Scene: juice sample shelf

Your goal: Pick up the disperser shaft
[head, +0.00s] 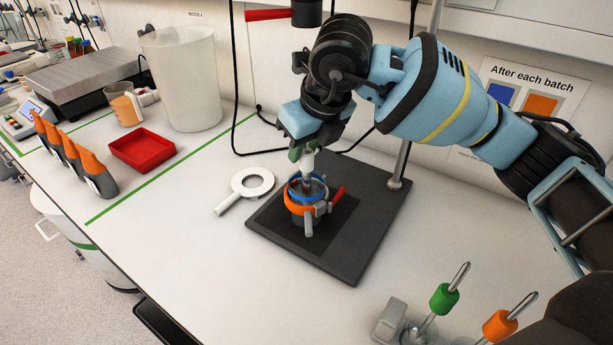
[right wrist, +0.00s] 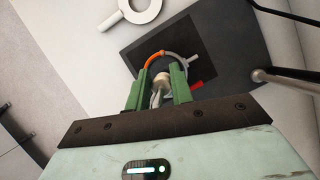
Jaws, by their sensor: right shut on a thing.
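My right gripper (head: 302,152) hangs over the black stand plate. In the right wrist view its green fingers (right wrist: 159,95) are shut on a pale, cylindrical part of the disperser shaft (right wrist: 161,82). In the head view the shaft (head: 308,165) runs down from the fingers towards a cup with a blue rim (head: 297,186). An orange clamp ring (head: 291,206) with a red lever goes around the cup. The shaft's lower end is hidden in the cup; I cannot tell whether it touches. My left gripper is not in view.
Two metal tools with a green collar (head: 444,298) and an orange collar (head: 498,325) stand at the front right. A white ring with a handle (head: 253,183) lies left of the plate (head: 368,235). A red tray (head: 142,149) is further left. A post (head: 402,160) rises behind.

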